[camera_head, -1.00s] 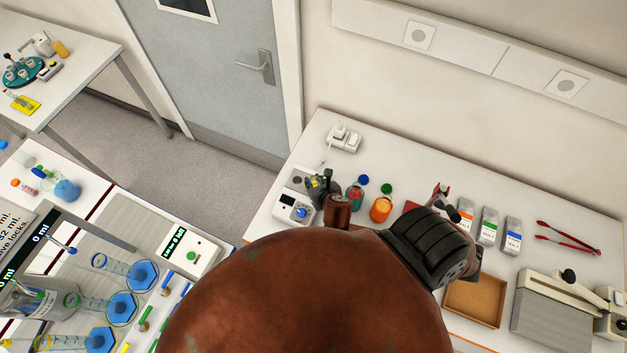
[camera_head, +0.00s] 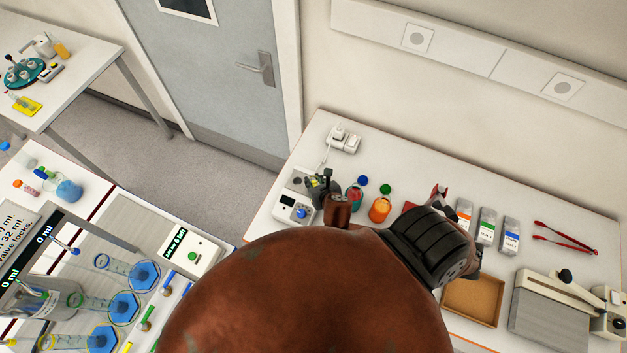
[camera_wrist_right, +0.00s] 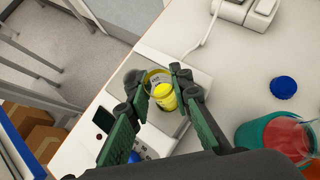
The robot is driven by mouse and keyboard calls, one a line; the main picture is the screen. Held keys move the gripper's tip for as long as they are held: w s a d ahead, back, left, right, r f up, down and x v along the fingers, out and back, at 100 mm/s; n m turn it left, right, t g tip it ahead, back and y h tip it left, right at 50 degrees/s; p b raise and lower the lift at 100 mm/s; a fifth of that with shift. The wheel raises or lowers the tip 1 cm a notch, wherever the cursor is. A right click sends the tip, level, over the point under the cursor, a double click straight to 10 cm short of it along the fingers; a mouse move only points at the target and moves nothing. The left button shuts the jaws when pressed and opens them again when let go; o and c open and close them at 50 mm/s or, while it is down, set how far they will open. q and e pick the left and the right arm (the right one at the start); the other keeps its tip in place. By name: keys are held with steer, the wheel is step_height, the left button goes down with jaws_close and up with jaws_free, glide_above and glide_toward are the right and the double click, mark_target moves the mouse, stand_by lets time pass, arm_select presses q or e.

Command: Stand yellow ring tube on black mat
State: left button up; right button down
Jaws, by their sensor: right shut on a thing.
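My right gripper (camera_head: 322,187) is at the left end of the far bench, by a white device. In the right wrist view its green-padded fingers (camera_wrist_right: 163,92) are shut on a tube with a bright yellow end (camera_wrist_right: 164,95), seen nearly end-on; a clear rim with yellow on it shows beside that end. The tube's lower part is hidden, and I cannot tell whether it touches anything. I cannot make out a black mat in either view. My left gripper is not in view.
The white device (camera_head: 292,208) has a dark display and blue knob. Red (camera_head: 353,197) and orange (camera_head: 380,210) bottles stand right of the gripper, with loose blue (camera_head: 363,181) and green (camera_head: 386,189) caps behind. A power strip (camera_head: 345,138) lies behind. My brown arm hides the bench front.

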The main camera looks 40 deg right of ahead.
steer(key=shift+r+p, duration=0.85)
steer(key=shift+r, duration=1.55)
steer(key=shift+a, duration=0.1)
